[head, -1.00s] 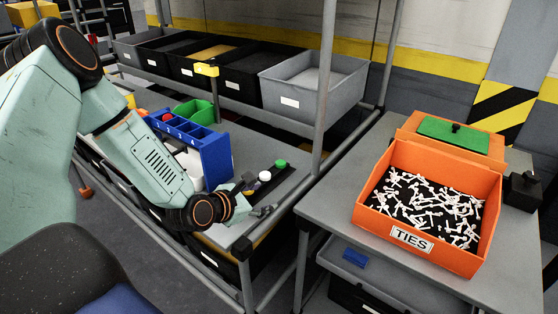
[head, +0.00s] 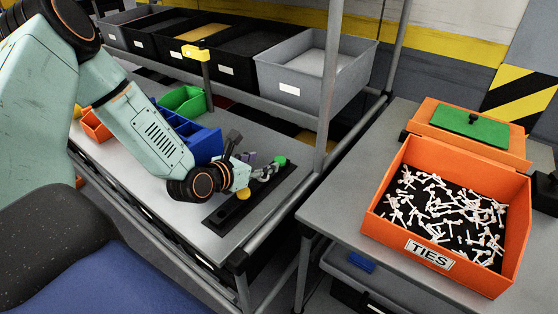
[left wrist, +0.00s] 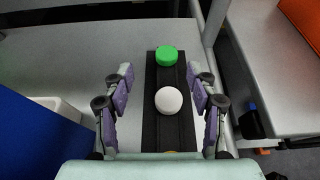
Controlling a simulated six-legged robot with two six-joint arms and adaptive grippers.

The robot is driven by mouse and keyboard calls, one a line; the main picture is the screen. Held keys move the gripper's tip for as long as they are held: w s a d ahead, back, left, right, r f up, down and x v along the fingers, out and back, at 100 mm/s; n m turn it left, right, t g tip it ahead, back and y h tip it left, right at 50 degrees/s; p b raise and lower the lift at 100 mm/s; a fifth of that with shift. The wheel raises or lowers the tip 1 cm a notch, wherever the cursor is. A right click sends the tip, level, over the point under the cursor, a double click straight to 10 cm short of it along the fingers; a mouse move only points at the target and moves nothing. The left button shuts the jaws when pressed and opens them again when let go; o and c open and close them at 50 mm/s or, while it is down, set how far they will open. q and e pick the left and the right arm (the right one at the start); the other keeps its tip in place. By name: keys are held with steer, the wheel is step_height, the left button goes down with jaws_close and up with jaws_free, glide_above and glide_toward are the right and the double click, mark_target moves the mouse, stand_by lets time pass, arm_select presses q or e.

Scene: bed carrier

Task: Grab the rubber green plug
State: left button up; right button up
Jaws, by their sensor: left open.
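The green plug (head: 280,160) stands at the far end of a black strip (head: 224,216) on the grey bench. In the left wrist view, the green plug (left wrist: 166,56) is at the top centre, just beyond my fingertips. A white plug (left wrist: 170,100) is nearer, between my open fingers. A yellow plug (head: 243,194) is at the near part of the strip; only a sliver shows in the wrist view. My left gripper (head: 264,171) is open above the strip, also seen in the wrist view (left wrist: 160,76), and holds nothing. My right gripper is not in view.
A blue divided box (head: 207,146) and a green bin (head: 184,100) stand left of the strip. A metal post (head: 329,90) rises right of it. An orange bin (head: 375,205) of white ties sits on the right table, with a green lid (head: 468,123) behind.

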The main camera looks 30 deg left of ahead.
mark_target(280, 159)
arm_select(q)
steer(key=shift+w+d+f, duration=0.2)
steer(key=shift+w+d, duration=0.05)
steer(key=shift+w, duration=0.15)
steer(key=shift+w+d+f, duration=0.2)
steer(key=shift+w, duration=0.2)
steer(key=b+x, duration=0.1)
steer(key=x, duration=0.2)
steer(key=shift+w+d+f, duration=0.15)
steer(key=shift+w, duration=0.1)
steer(key=shift+w+d+f, duration=0.1)
steer(key=shift+w+f, duration=0.05)
steer(key=shift+w, duration=0.3)
steer(key=shift+s, duration=0.1)
steer(key=shift+c, duration=0.5)
steer(key=c, duration=0.7)
steer(key=shift+c, duration=0.5)
